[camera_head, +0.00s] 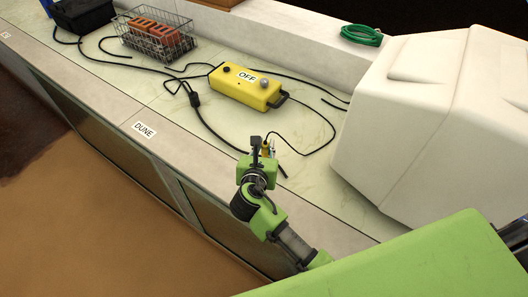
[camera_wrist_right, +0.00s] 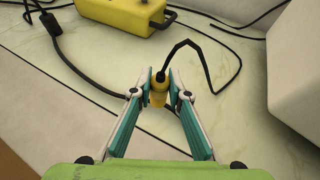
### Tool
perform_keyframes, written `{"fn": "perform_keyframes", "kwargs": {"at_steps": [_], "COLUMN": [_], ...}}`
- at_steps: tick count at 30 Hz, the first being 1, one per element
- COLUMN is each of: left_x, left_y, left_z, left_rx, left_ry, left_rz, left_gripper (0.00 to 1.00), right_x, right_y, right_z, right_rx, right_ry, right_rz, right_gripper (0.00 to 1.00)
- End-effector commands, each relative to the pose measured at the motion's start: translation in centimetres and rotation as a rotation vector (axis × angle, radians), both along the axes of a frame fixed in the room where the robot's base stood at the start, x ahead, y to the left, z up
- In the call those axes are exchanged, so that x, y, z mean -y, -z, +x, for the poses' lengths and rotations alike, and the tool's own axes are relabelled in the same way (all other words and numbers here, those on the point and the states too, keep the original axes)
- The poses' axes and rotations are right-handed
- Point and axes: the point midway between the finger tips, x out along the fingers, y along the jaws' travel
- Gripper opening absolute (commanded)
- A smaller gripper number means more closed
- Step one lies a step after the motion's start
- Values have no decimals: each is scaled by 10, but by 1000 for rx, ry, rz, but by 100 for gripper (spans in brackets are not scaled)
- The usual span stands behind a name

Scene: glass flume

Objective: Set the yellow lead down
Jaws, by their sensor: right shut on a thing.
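The yellow lead (camera_wrist_right: 158,93) is a yellow plug on a thin black cable. My right gripper (camera_wrist_right: 160,82) is shut on the plug, with a finger on each side of it. In the head view, my right gripper (camera_head: 264,150) is over the pale counter in front of the yellow box, and a bit of the yellow lead (camera_head: 265,148) shows beside its fingers. The lead's black cable runs up toward the yellow box (camera_head: 245,86), labelled OFF. Whether the plug touches the counter I cannot tell. My left gripper is not in view.
A wire basket (camera_head: 150,42) with orange blocks stands at the back left. A large white block (camera_head: 410,105) stands to the right. Black cables (camera_head: 205,112) cross the counter. A green coil (camera_head: 362,35) lies on the back ledge. The counter (camera_head: 310,195) is bare right of my gripper.

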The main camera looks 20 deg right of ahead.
Motion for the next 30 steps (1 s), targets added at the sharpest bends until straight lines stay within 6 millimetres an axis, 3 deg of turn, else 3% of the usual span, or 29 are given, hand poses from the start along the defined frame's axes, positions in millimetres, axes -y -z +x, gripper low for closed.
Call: {"fn": "perform_keyframes", "kwargs": {"at_steps": [8, 14, 27, 28, 29, 30], "left_x": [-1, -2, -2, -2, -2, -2], "left_y": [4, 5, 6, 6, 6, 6], "left_z": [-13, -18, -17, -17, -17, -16], "left_rx": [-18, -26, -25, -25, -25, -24], "left_ry": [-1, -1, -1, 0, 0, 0], "left_rz": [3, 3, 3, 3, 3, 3], "left_gripper": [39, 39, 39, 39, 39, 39], "right_x": [2, 1, 1, 1, 1, 1], "right_y": [19, 45, 52, 51, 51, 51], "right_z": [16, 14, 14, 14, 14, 14], "right_rx": [2, -1, 0, 0, 0, 0], "right_ry": [1, -1, 0, 0, 0, 0], "right_rz": [-1, -2, -1, -1, -1, -1], "right_gripper": [0, 0, 0, 24, 32, 33]}}
